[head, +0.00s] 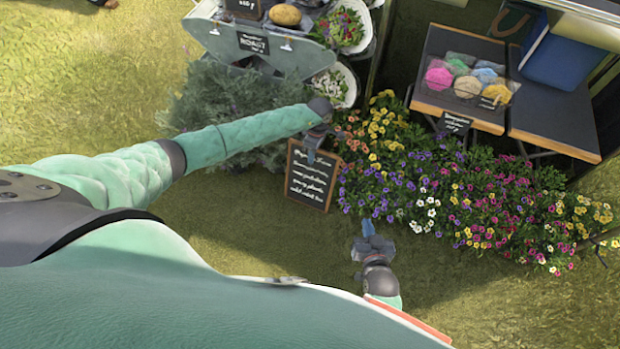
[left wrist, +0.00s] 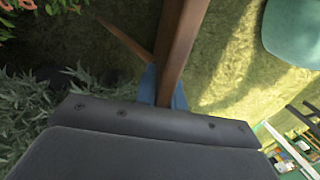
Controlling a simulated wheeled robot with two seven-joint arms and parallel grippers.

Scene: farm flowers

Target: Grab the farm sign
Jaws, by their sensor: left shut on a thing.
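The farm sign (head: 311,178) is a black chalkboard with white lettering and a brown wooden frame. It stands on the grass in front of the flowers in the head view. My left gripper (head: 317,137) is at its top edge, shut on the wooden frame. In the left wrist view the brown frame of the sign (left wrist: 181,45) passes between the blue fingers of my left gripper (left wrist: 163,88). My right gripper (head: 369,230) is low over the grass, right of the sign and apart from it. Its finger gap is too small to make out.
Colourful flowers (head: 470,205) spread right of the sign. A grey-green bush (head: 215,105) is behind my left arm. A produce stall (head: 255,45) and a dark table (head: 465,50) with coloured balls stand at the back. Open grass (head: 240,215) lies left of the sign.

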